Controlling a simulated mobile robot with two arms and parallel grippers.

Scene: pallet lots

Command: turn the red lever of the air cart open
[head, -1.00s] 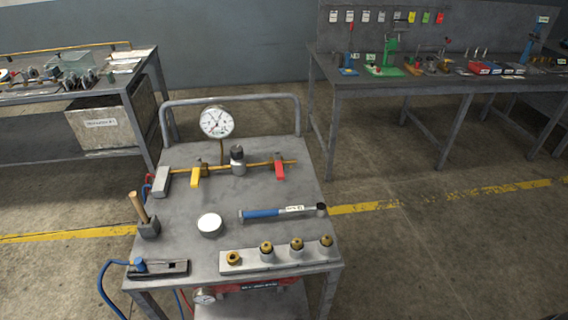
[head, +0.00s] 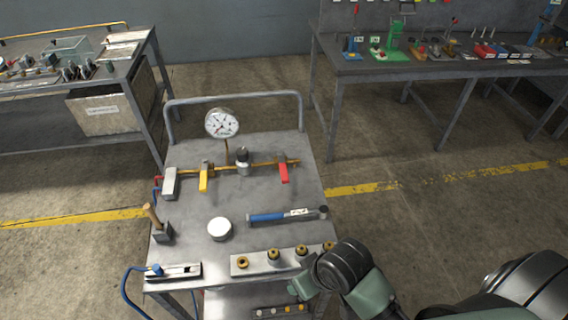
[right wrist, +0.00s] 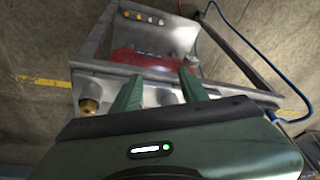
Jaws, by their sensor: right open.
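The air cart (head: 190,250) stands ahead of me in the head view. Its red lever (head: 284,173) hangs from the right end of the brass pipe, pointing toward me. A yellow lever (head: 204,180) is on the same pipe to the left, and a round gauge (head: 221,123) rises behind it. My right arm reaches in from the lower right, to the cart's front right corner, well short of the red lever. In the right wrist view my right gripper (right wrist: 160,90) is open, its green fingers apart near the cart's front edge. The red lever does not show there. My left gripper is not in view.
A blue-handled tool (head: 283,215), a white round cap (head: 219,229) and a block of brass fittings (head: 285,259) lie on the cart top between my right arm and the pipe. A wooden-handled tool (head: 154,220) stands at the left. A workbench (head: 390,68) is behind right.

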